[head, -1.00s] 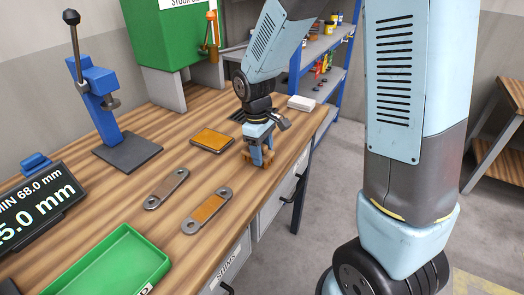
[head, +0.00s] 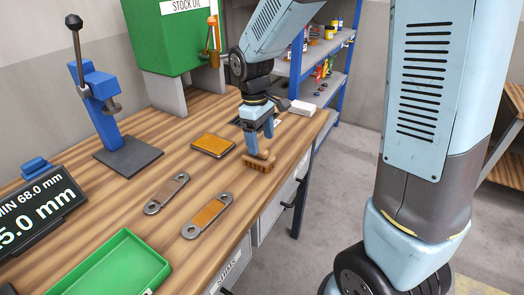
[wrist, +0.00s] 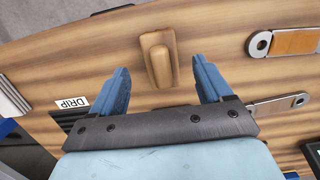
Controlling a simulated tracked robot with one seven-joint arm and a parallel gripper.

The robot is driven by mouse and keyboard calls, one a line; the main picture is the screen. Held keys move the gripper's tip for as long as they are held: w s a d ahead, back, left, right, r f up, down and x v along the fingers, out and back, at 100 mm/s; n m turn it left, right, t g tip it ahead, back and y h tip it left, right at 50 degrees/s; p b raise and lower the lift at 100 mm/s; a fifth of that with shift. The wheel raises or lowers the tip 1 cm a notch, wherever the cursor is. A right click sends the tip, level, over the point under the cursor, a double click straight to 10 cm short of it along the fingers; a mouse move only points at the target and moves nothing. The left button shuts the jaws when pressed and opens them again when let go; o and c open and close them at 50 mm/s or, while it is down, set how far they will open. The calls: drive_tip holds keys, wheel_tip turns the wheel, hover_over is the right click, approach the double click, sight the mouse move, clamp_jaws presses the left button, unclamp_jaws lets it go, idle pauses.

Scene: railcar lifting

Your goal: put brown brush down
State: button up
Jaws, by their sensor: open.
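The brown brush (head: 258,164) lies on the wooden bench top near its right edge. In the wrist view the brush (wrist: 157,58) shows beyond and between the fingertips, apart from both. My gripper (head: 260,142) is open and empty just above and behind the brush. Its two blue fingers (wrist: 160,72) stand wide apart in the wrist view.
An orange-topped pad (head: 213,145) lies left of the brush. A green tray (head: 115,265), a blue press (head: 100,85) and a display (head: 40,212) stand on the left. A green stock oil tank (head: 175,40) stands behind.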

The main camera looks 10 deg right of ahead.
sight(260, 148)
drive_tip(key=r, duration=0.5)
drive_tip(key=shift+w+a+r, duration=0.2)
drive_tip(key=shift+a+r, duration=0.1)
drive_tip(key=shift+r, duration=0.05)
drive_tip(key=s+d+r+m+t, duration=0.3)
drive_tip(key=s+d+r+m, duration=0.2)
drive_tip(key=s+d, duration=0.3)
drive_tip(key=s+d+r+m+t+y, duration=0.1)
drive_tip(key=s+d+r+m+t, duration=0.2)
drive_tip(key=s+d+r+m, duration=0.2)
drive_tip(key=s+d+r, duration=0.1)
drive_tip(key=s+d, duration=0.2)
drive_tip(key=s, duration=0.1)
drive_tip(key=shift+s+d, duration=0.15)
drive_tip(key=shift+o, duration=0.5)
drive_tip(key=shift+r, duration=0.1)
